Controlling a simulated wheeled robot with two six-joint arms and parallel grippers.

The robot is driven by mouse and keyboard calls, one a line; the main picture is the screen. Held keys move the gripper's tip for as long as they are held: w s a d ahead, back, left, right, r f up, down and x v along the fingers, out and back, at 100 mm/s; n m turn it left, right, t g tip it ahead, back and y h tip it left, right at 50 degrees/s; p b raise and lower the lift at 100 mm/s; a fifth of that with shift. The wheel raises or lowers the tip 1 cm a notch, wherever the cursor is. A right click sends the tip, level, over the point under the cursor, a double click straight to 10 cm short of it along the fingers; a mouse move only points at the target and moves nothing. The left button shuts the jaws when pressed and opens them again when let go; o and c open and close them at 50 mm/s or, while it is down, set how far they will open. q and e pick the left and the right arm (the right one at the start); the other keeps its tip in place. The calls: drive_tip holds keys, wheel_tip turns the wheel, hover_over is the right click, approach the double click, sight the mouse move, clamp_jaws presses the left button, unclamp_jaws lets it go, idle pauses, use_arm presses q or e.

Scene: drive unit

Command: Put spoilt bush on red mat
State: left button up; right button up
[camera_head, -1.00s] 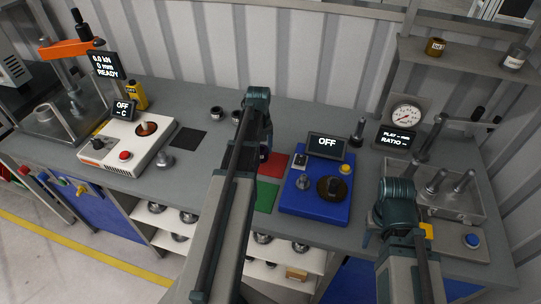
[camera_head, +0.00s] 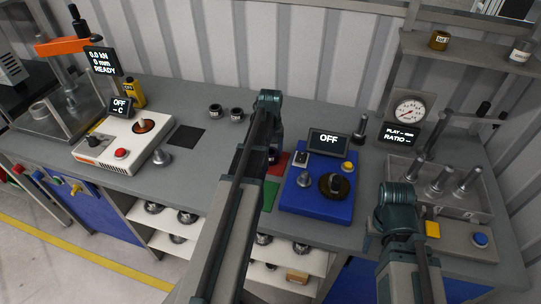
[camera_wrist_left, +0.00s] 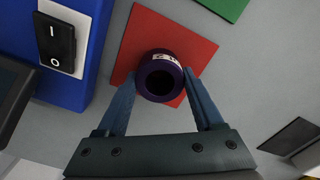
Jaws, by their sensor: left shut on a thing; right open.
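My left gripper (camera_wrist_left: 162,84) is shut on a dark purple bush (camera_wrist_left: 158,64), a short ring with a white marked label. In the left wrist view the bush is over the red mat (camera_wrist_left: 195,42); I cannot tell whether it touches it. In the head view the red mat (camera_head: 284,160) is partly hidden behind my left arm, and the left gripper (camera_head: 272,154) is mostly hidden too. My right gripper (camera_head: 369,240) is open over the front right of the bench; its fingers are mostly hidden by its own wrist.
A green mat (camera_head: 270,194) lies in front of the red one. A blue unit (camera_head: 318,205) reading OFF stands to its right. Two dark bushes (camera_head: 215,110) stand at the back, near a black mat (camera_head: 187,137). A white heater unit (camera_head: 110,150) is further left.

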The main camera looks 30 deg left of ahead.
use_arm(q)
drive_tip(key=shift+r, duration=0.1)
drive_tip(key=o, duration=1.3)
drive_tip(key=shift+c, duration=0.2)
wheel_tip(320, 180, up, 12)
drive_tip(key=p, duration=1.2)
